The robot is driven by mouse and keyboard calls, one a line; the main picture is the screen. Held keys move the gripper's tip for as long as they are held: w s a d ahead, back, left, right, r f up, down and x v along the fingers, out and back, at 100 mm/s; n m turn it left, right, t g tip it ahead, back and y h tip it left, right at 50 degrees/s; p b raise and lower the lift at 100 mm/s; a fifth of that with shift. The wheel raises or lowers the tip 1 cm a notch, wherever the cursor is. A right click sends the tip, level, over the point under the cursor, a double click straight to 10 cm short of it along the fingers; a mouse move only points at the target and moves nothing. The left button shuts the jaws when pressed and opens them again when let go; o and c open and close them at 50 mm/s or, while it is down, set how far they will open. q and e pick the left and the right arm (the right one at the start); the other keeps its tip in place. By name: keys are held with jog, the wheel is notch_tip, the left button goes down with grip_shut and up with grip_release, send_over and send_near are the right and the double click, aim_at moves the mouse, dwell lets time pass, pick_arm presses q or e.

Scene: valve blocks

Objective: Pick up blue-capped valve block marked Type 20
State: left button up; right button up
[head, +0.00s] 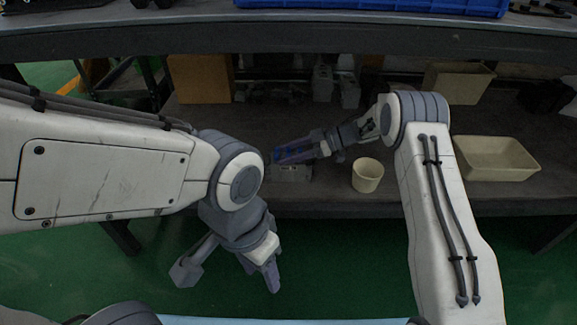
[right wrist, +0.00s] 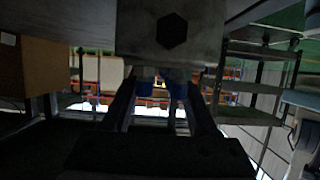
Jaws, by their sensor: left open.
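A grey valve block (head: 291,172) with blue caps sits on the lower shelf. In the right wrist view it is the grey body (right wrist: 170,28) with a dark hexagonal hole, and its blue caps (right wrist: 146,88) hang below. Its type marking is not readable. My right gripper (head: 290,152) reaches in from the right, over the block. Its fingers (right wrist: 162,90) stand on both sides of the caps. I cannot tell whether they press on them. My left gripper (head: 230,278) is open and empty, low in front of the shelf over the green floor.
A round cream cup (head: 367,175) stands right of the block, near my right forearm. A cream bin (head: 495,158) is further right, another (head: 457,82) behind. A cardboard box (head: 200,79) and several grey parts (head: 322,84) stand behind. The upper shelf edge (head: 290,42) runs above.

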grip_shut()
jog(key=shift+r, duration=0.2)
